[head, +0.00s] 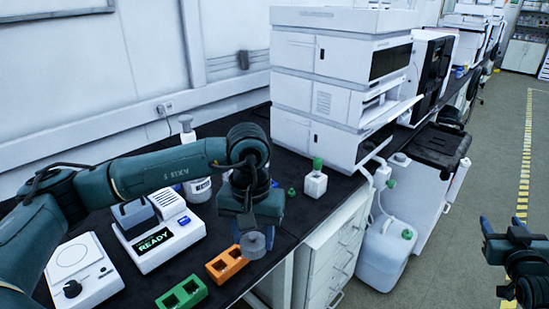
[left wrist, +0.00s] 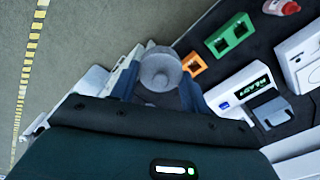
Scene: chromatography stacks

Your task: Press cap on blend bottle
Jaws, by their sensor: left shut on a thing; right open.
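My left gripper (head: 254,232) is shut on a grey round cap-like piece (head: 253,244) and holds it up near the bench's front edge. In the left wrist view the grey piece (left wrist: 160,70) sits between the two fingers, its round face toward the camera. A square white bottle with a green top (head: 315,181) stands upright on the bench, right of the gripper and apart from it. A small loose green cap (head: 291,192) lies beside it. Which bottle is the blend bottle I cannot tell. My right gripper (head: 495,260) is open and empty over the floor at the right edge.
An orange block (head: 226,265) and a green block (head: 181,294) with square wells lie at the bench front. A device reading READY (head: 160,236) and a white dial device (head: 82,272) are left. A white instrument stack (head: 335,90) stands behind. A jug (head: 385,250) is on the floor.

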